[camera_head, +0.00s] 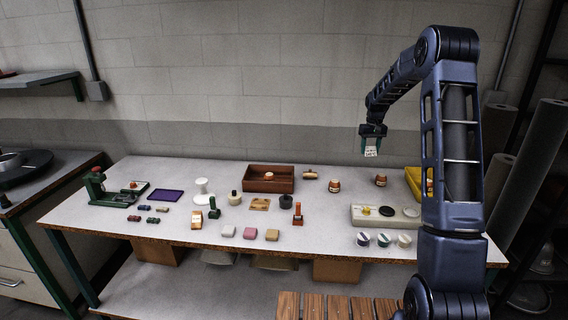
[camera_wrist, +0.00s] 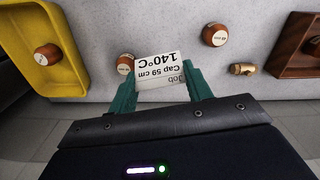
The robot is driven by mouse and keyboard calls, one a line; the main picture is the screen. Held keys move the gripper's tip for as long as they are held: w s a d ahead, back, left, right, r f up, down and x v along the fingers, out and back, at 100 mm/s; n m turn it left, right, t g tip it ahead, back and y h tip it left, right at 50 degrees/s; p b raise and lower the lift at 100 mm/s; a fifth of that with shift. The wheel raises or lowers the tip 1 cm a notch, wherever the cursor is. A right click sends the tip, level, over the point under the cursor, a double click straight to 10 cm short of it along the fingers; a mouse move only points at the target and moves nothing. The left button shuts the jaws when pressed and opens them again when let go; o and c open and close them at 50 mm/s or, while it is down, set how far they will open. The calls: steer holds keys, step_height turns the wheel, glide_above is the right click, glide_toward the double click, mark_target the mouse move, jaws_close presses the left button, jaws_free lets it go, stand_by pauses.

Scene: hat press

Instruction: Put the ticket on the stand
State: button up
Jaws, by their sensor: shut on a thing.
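The ticket (camera_head: 371,152) is a small white card held up above the back right of the table. In the wrist view the ticket (camera_wrist: 160,70) shows black print reading "Job", "Cap 59 cm" and "140°C", upside down there. My gripper (camera_head: 372,145) has two green fingers shut on the ticket, one at each side; they also show in the wrist view. I cannot tell for sure which thing is the stand; a small tan and white upright piece (camera_head: 196,220) stands near the table's front, left of middle, far from my gripper.
A brown wooden box (camera_head: 269,186) sits at the table's back. Round brown-orange pots (camera_head: 334,186) and a yellow tray (camera_wrist: 42,15) lie below my gripper. A green press (camera_head: 97,185) stands at left.

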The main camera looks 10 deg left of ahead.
steer(key=w+a+r+n, duration=0.2)
steer(key=a+n, duration=0.1)
steer(key=a, duration=0.9)
steer(key=w+a+r+n, duration=0.2)
steer(key=a, duration=1.1)
steer(key=w+a+r+n, duration=0.2)
steer(key=a+n, duration=0.1)
steer(key=a, duration=0.9)
step_height(320, 180, up, 3)
steer(key=n, duration=0.8)
glide_above(202, 180)
step_height(202, 180, down, 19)
steer(key=shift+a+r, duration=0.1)
steer(key=shift+a, duration=0.05)
steer(key=o, duration=0.8)
steer(key=shift+o, duration=0.6)
